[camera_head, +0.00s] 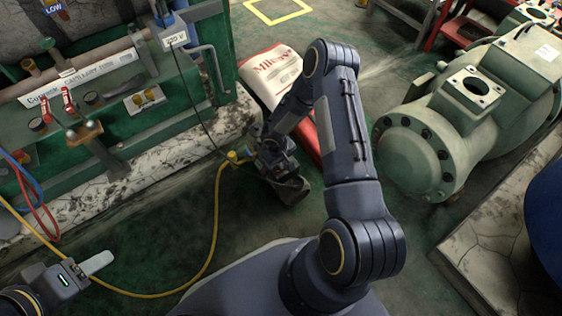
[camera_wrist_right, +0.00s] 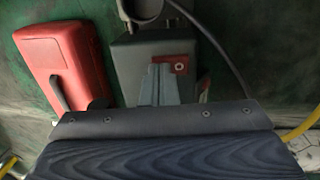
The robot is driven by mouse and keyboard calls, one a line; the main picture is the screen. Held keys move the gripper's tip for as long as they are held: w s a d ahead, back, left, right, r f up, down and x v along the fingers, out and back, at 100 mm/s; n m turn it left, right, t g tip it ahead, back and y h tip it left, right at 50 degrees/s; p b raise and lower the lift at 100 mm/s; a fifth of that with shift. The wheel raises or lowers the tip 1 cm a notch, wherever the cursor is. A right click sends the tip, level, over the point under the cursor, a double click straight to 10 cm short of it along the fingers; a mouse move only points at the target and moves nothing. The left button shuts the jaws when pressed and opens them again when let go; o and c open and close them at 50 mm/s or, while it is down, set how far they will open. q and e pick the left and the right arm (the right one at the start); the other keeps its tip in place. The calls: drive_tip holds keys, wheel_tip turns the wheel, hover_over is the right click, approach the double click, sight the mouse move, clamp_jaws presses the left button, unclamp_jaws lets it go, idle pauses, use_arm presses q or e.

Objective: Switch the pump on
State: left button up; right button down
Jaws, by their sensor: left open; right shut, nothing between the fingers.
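The pump (camera_wrist_right: 130,68), a grey box-shaped body, shows in the right wrist view. A red switch plate (camera_wrist_right: 181,63) with a small light round spot is on it. My right gripper (camera_wrist_right: 165,72) is shut and empty, its fingertips right at the lower left of the red plate; I cannot tell whether they touch it. In the head view my right gripper (camera_head: 270,148) is down by the floor, and my arm hides much of the pump there. My left gripper (camera_head: 92,266) is open and empty at the lower left, away from the pump.
A red case (camera_wrist_right: 65,65) lies beside the pump. A yellow hose (camera_head: 214,220) runs across the floor towards it. A green machine frame (camera_head: 120,110) with gauges and red-handled valves is on the left, a white sack (camera_head: 270,75) behind, a large green compressor (camera_head: 430,145) on the right.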

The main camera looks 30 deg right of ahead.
drive_tip(key=shift+s+d+f+y, duration=0.1)
drive_tip(key=shift+d+f+y, duration=0.15)
drive_tip(key=shift+y, duration=0.15)
drive_tip(key=shift+a, duration=0.1)
drive_tip(key=shift+f, duration=0.1)
